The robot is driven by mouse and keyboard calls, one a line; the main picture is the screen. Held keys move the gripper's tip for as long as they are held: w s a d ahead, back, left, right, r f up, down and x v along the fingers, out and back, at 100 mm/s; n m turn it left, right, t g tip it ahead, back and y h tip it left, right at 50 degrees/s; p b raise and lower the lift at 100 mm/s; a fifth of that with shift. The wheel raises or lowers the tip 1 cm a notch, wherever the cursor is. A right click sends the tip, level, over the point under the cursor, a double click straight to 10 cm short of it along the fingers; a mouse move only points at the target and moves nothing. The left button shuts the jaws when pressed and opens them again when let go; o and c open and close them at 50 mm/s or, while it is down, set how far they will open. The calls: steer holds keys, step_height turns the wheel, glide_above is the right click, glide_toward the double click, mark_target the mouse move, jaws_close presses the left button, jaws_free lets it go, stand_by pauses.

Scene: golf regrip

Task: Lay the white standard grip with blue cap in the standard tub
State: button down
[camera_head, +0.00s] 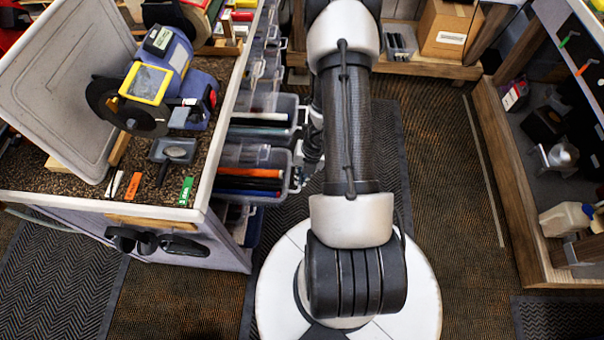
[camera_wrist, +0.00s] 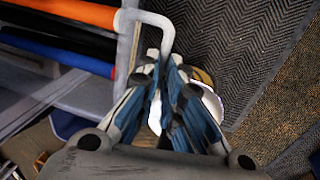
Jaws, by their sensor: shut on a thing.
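A clear tub (camera_head: 247,155) sticks out from the rack beside the bench. It holds orange, red, blue and black grips lying side by side; orange and blue ones show in the wrist view. A pale bent handle (camera_wrist: 152,18) stands on the tub's front end. My gripper (camera_wrist: 168,68) is shut on this handle, its blue-padded fingers closed around the handle's end. In the head view my gripper is mostly hidden behind my arm. I cannot make out a white grip with a blue cap in either view, nor read which tub is the standard one.
Another clear tub (camera_head: 265,112) with dark grips sits just behind. The bench (camera_head: 120,215) at left carries a grinder-like machine (camera_head: 160,85), a grey lid (camera_head: 65,80) and small coloured tags. Wooden shelves (camera_head: 510,190) stand at right. Open floor (camera_head: 450,160) lies between.

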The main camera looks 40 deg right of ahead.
steer(key=shift+s+d, duration=0.95)
steer(key=shift+s, duration=0.15)
steer(key=c, duration=1.7)
jaws_free()
steer(key=shift+w, duration=0.1)
step_height(320, 180, up, 12)
steer(key=s+d, duration=0.1)
steer(key=s, duration=0.1)
steer(key=shift+d, duration=0.2)
steer(key=shift+w+f, duration=0.1)
